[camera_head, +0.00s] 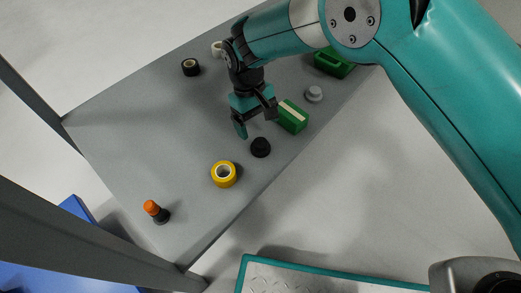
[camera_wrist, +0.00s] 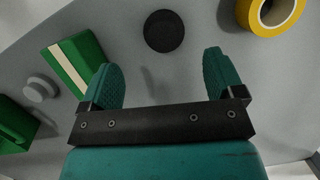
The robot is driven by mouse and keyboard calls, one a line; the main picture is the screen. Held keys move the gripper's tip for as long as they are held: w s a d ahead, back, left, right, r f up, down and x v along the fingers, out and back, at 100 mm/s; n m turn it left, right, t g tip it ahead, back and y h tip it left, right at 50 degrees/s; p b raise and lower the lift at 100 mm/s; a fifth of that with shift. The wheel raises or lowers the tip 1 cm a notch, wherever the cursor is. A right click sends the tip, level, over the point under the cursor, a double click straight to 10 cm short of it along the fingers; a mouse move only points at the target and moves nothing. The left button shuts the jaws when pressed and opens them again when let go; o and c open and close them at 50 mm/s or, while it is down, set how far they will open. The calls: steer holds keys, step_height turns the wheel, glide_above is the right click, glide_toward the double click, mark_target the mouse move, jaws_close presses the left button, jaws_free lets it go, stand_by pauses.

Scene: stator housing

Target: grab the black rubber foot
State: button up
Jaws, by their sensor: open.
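The black rubber foot (camera_head: 260,147) is a small dark round piece standing on the grey table. In the wrist view the foot (camera_wrist: 164,31) shows as a black disc at the top middle, beyond the fingertips and roughly centred between them. My gripper (camera_head: 256,118) is above the table, just up and left of the foot in the head view. In the wrist view my gripper (camera_wrist: 162,66) has its two teal fingers wide apart with nothing between them. The foot is apart from both fingers.
Near the foot are a yellow tape roll (camera_head: 224,174) and a green block with a cream stripe (camera_head: 292,116). A grey knob (camera_head: 314,93), a green part (camera_head: 334,62), a black ring (camera_head: 191,67), a white ring (camera_head: 217,48) and an orange-topped piece (camera_head: 155,211) stand around. The table's left middle is clear.

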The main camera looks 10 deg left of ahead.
mark_target(260, 142)
steer(key=b+x, duration=0.2)
steer(key=x, duration=0.1)
steer(key=b+x, duration=0.2)
steer(key=x, duration=0.2)
steer(key=shift+s+a, duration=0.1)
steer(key=shift+a, duration=0.1)
steer(key=shift+c, duration=0.4)
steer(key=c, duration=0.9)
